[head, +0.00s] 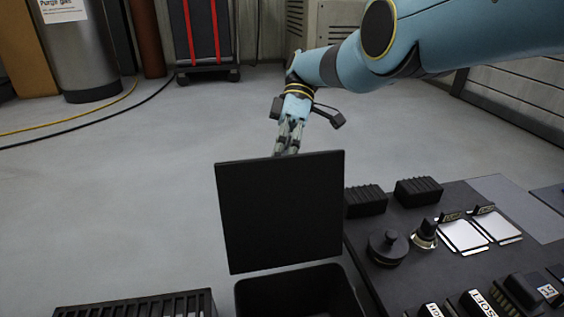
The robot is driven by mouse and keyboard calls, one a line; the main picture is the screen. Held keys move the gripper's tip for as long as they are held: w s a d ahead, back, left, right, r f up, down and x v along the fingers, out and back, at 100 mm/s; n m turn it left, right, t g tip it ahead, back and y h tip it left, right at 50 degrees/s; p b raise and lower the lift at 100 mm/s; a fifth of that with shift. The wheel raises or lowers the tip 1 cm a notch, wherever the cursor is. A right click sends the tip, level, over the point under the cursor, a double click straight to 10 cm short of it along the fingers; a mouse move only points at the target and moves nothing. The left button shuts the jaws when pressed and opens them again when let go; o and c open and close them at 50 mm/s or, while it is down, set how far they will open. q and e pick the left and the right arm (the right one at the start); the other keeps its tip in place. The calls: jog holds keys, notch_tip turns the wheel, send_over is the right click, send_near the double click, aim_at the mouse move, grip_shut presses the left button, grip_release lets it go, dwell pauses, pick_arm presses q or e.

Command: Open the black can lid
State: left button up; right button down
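The black can (300,292) stands at the bottom centre of the head view, with its dark inside showing. Its flat square black lid (281,212) is raised and stands nearly upright above the can's opening. My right gripper (287,142) comes in from the upper right and is at the lid's top edge, on the far side. The lid hides its fingertips, so I cannot tell whether they touch the lid or how far apart they are. My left gripper is not in view.
A dark bench panel (408,222) to the right of the can carries black blocks (418,191), a round knob (388,248) and white labelled cards (462,236). A black slotted crate (140,305) is at the bottom left. The floor (120,190) at left is clear.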

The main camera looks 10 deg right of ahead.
jog(key=shift+w+d+r, duration=0.15)
jog(key=shift+w+d, duration=0.05)
jog(key=shift+w, duration=0.3)
jog(key=c, duration=1.4)
grip_release()
jog(key=shift+w, duration=0.1)
jog(key=shift+o, duration=0.3)
jog(key=shift+a, duration=0.1)
jog(key=shift+s+f, duration=0.2)
jog(key=shift+a, duration=0.1)
